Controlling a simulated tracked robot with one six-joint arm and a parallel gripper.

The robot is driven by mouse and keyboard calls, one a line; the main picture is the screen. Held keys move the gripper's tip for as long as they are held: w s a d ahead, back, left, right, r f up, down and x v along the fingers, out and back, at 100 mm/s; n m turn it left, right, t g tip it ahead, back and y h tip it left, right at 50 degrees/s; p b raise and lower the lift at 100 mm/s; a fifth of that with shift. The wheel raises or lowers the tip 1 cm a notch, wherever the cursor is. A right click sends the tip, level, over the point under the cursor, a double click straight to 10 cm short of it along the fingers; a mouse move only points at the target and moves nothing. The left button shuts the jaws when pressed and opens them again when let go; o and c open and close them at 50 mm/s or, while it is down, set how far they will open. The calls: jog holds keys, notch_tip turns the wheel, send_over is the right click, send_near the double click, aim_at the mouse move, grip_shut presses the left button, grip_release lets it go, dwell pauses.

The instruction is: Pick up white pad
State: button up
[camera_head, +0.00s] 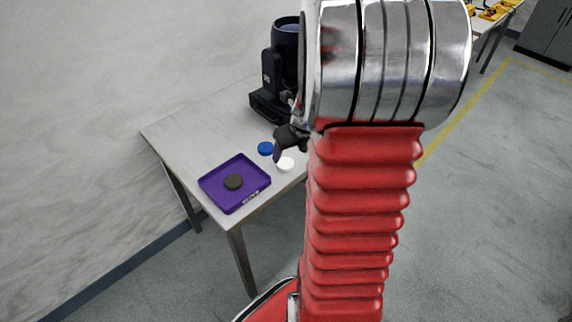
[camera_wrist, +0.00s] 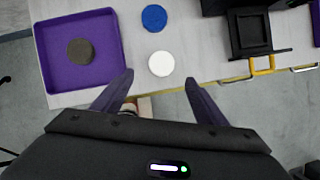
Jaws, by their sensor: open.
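The white pad (camera_wrist: 161,64) is a small round disc lying on the table (camera_wrist: 185,25) near its front edge. In the head view the white pad (camera_head: 285,164) lies just below my gripper (camera_head: 290,150), which my own arm partly hides. In the wrist view my gripper (camera_wrist: 158,92) is open, its two purple fingers apart and empty. The white pad shows beyond the fingertips, about midway between them. I cannot tell the gripper's height above the table.
A blue disc (camera_wrist: 154,18) lies behind the white pad. A purple tray (camera_wrist: 110,64) holding a dark disc (camera_wrist: 80,52) is to the left. A black stage light (camera_head: 275,85) stands at the table's back. In the wrist view, black equipment (camera_wrist: 248,35) with a yellow clip is at right.

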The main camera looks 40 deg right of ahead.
aim_at(286, 163)
jog(key=shift+x, duration=1.85)
jog(key=shift+x, duration=2.6)
jog(key=shift+d+r, duration=0.1)
jog(key=shift+d, duration=0.1)
jog(key=shift+c, duration=0.6)
jog(key=c, duration=1)
notch_tip(286, 163, up, 10)
